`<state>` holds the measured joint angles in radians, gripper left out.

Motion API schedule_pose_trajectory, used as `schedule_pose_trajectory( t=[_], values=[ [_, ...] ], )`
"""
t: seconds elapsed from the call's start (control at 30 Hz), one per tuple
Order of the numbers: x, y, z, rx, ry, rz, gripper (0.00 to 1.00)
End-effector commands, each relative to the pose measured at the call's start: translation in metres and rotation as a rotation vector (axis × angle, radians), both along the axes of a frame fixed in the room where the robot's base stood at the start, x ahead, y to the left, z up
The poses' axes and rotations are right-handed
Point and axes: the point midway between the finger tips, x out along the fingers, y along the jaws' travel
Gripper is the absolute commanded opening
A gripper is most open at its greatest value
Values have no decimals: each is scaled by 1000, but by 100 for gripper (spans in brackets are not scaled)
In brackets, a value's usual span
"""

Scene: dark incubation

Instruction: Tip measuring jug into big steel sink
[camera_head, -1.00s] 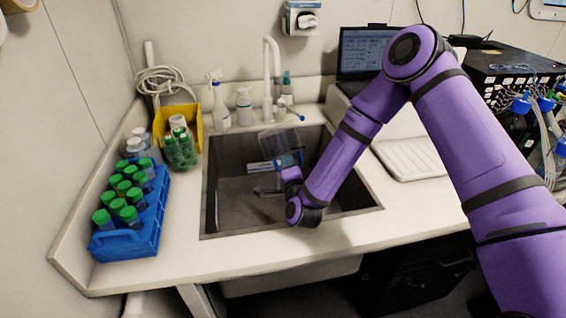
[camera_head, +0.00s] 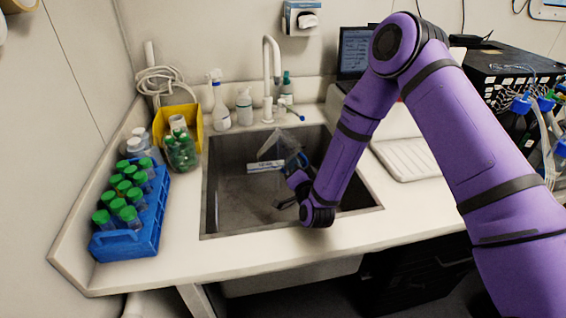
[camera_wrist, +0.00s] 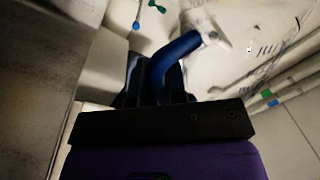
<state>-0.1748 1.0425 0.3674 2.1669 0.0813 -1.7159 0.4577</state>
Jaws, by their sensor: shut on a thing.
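The measuring jug (camera_head: 277,146) is clear with a blue handle. It is held tilted over the big steel sink (camera_head: 226,190), within the rim outline in the head view. My gripper (camera_head: 299,166) is shut on the handle, at the jug's right side. In the wrist view the blue handle (camera_wrist: 180,62) runs up from my gripper (camera_wrist: 155,82) to the clear jug wall (camera_wrist: 265,35) with its printed marks. I cannot tell whether liquid is in the jug or flowing from it. The jug's mouth is not clear.
A white tap (camera_head: 272,75) stands behind the sink, with bottles (camera_head: 219,105) beside it. A blue rack (camera_head: 130,215) of green-capped tubes and a yellow bin (camera_head: 198,112) stand left. A ribbed white draining area (camera_head: 410,160) lies right. A pale strip (camera_head: 265,166) shows in the sink.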

Motion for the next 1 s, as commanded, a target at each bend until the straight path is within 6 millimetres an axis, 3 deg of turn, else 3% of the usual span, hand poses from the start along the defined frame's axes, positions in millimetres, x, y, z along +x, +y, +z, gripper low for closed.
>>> schedule_pose_trajectory(
  t=[0.13,0.47,0.73,1.0],
  values=[
    [1,-7,-2,-144,-27,1,0],
    [2,-11,-2,-195,-35,1,0],
    [4,-27,-1,-488,-88,1,0],
    [5,-29,-2,-512,-92,0,0]
  ],
)
